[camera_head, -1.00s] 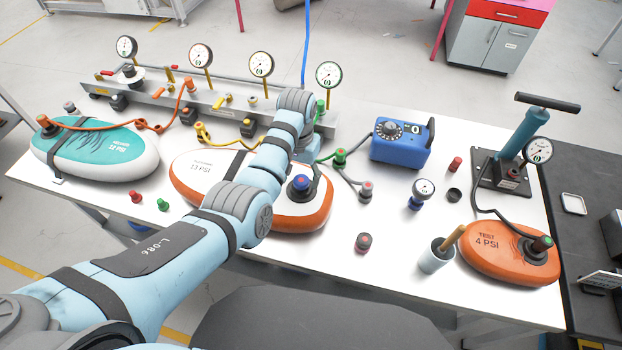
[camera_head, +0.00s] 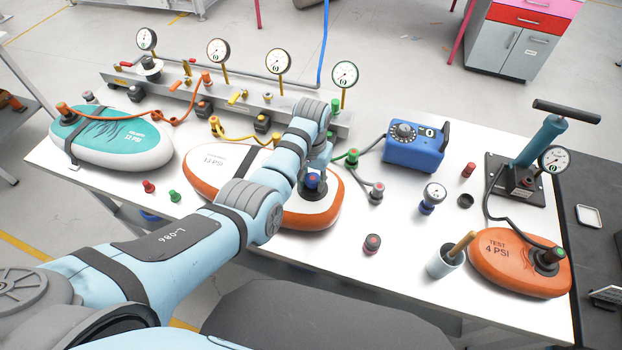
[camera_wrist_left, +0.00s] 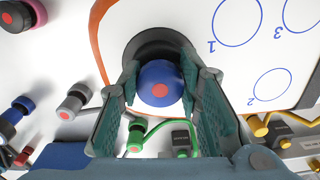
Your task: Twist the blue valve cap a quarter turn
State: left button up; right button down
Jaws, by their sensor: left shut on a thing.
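The blue valve cap (camera_head: 313,180), with a red dot on top, sits on a dark round valve base at the right end of the orange-and-white inflatable board (camera_head: 322,212). In the left wrist view the blue cap (camera_wrist_left: 160,84) stands between the two green-padded fingers of my left gripper (camera_wrist_left: 160,76), which is shut on it. The dark valve base (camera_wrist_left: 152,44) and the white board with numbered circles (camera_wrist_left: 225,70) lie beyond the fingers. In the head view my wrist mostly hides the fingers. My right gripper is in neither view.
A teal-and-white board (camera_head: 140,150) lies at left and an orange test board (camera_head: 515,280) at right. A gauge manifold (camera_head: 180,88) runs along the back. A blue box (camera_head: 412,152), a pump (camera_head: 540,145), a cup (camera_head: 446,263) and loose caps stand on the white table.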

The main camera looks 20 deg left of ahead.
pick_arm(q)
jog(key=m, duration=0.5)
jog(key=shift+a, duration=0.1)
jog(key=shift+m, duration=0.9)
jog(key=m, duration=0.3)
jog(key=shift+w+m, duration=0.1)
jog(key=shift+m, duration=0.3)
jog(key=m, duration=0.4)
jog(key=shift+w+a, duration=0.1)
jog(key=o, duration=1.2)
jog(key=shift+c, duration=0.2)
jog(key=shift+w, duration=0.1)
